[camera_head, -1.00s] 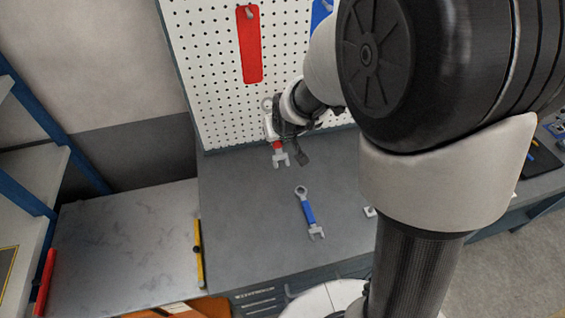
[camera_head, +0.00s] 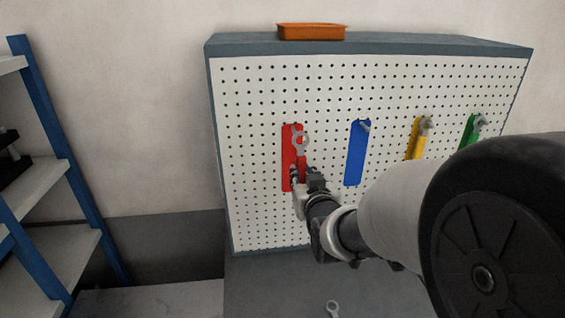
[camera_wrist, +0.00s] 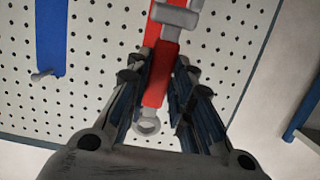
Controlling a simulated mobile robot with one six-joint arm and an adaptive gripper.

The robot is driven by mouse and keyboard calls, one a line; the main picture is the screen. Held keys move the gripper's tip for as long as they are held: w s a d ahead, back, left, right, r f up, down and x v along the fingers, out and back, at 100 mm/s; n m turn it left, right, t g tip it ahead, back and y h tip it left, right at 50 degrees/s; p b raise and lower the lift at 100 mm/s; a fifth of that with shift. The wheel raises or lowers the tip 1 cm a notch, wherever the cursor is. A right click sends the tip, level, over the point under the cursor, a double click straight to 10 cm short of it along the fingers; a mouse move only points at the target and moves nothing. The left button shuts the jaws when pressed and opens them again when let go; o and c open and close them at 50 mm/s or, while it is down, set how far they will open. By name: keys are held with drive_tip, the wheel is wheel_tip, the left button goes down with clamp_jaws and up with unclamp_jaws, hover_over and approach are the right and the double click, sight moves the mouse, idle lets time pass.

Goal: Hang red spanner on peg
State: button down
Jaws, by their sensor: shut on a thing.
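My gripper (camera_head: 304,174) is shut on the red spanner and holds it in front of the pegboard's red strip (camera_head: 287,158). The spanner's grey ring (camera_head: 299,141) points up, just below the strip's top. In the wrist view, the spanner's red handle (camera_wrist: 157,85) runs between my fingers (camera_wrist: 158,75). Its ring (camera_wrist: 147,126) is at the bottom there and its open jaw (camera_wrist: 176,15) at the top. The red strip's peg cannot be made out. I cannot tell whether the ring touches the board or a peg.
A blue strip (camera_head: 356,155) with an empty peg (camera_head: 364,126) is to the right. Yellow (camera_head: 413,147) and green (camera_head: 468,134) strips beyond carry grey spanner ends. Another spanner's ring (camera_head: 333,308) shows on the bench. An orange tray (camera_head: 311,33) sits on top of the board.

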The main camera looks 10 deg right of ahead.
drive_tip(key=x, duration=0.8)
drive_tip(key=shift+w, duration=0.25)
idle(0.4)
drive_tip(key=shift+r, duration=0.1)
idle(0.4)
drive_tip(key=c, duration=1.3)
unclamp_jaws()
drive_tip(key=v, duration=1.2)
drive_tip(key=shift+s, duration=0.1)
drive_tip(key=s+f+g, duration=0.2)
drive_tip(key=s+g, duration=0.1)
drive_tip(key=s, duration=0.7)
drive_tip(key=s+f+g, duration=0.2)
drive_tip(key=s+g, duration=0.2)
drive_tip(key=s, duration=0.6)
drive_tip(key=s+f+g+b, duration=0.1)
drive_tip(key=s+g, duration=0.3)
drive_tip(key=s, duration=0.7)
drive_tip(key=shift+f, duration=0.65)
